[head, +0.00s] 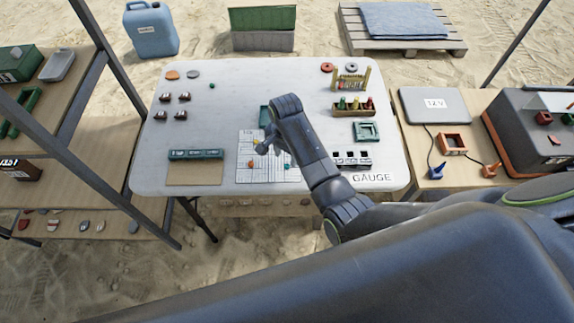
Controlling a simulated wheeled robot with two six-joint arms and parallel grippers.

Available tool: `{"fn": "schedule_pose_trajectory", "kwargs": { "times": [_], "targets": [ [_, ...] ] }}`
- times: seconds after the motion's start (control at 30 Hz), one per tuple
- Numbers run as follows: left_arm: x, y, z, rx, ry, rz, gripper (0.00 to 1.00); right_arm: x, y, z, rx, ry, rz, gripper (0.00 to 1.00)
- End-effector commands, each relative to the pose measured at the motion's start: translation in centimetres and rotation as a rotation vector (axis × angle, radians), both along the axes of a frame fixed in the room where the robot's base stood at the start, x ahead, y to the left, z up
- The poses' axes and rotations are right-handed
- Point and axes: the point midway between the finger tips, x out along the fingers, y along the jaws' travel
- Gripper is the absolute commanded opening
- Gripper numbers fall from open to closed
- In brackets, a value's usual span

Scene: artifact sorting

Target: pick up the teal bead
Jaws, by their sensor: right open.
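A small teal bead (287,167) appears on the white grid sheet (244,177), toward its right side. Another small round green-teal bead (212,86) lies alone on the white table's back left; I cannot tell from colour alone which is the teal bead. My right gripper (261,149) is over the upper part of the grid sheet, open, reaching in from the right. Its fingers are small and partly hidden by my wrist. An orange bead (250,164) lies on the sheet just below it. My left gripper is not in view.
Several brown items (183,97) sit at left. The table's back middle is clear.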

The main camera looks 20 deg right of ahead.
Motion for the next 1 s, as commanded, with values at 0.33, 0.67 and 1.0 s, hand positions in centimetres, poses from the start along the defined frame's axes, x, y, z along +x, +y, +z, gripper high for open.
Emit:
{"fn": "schedule_pose_trajectory", "kwargs": {
  "times": [0.33, 0.67, 1.0],
  "targets": [
    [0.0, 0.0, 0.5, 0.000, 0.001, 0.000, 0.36, 0.4, -0.5, -2.9, -0.003, 0.002, 0.000, 0.43],
    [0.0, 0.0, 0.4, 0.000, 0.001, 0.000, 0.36, 0.5, -0.4, -5.3, 0.000, -0.001, 0.000, 0.43],
    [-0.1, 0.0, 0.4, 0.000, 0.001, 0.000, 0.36, 0.5, -0.4, -5.3, 0.000, -0.001, 0.000, 0.24]
  ]
}}
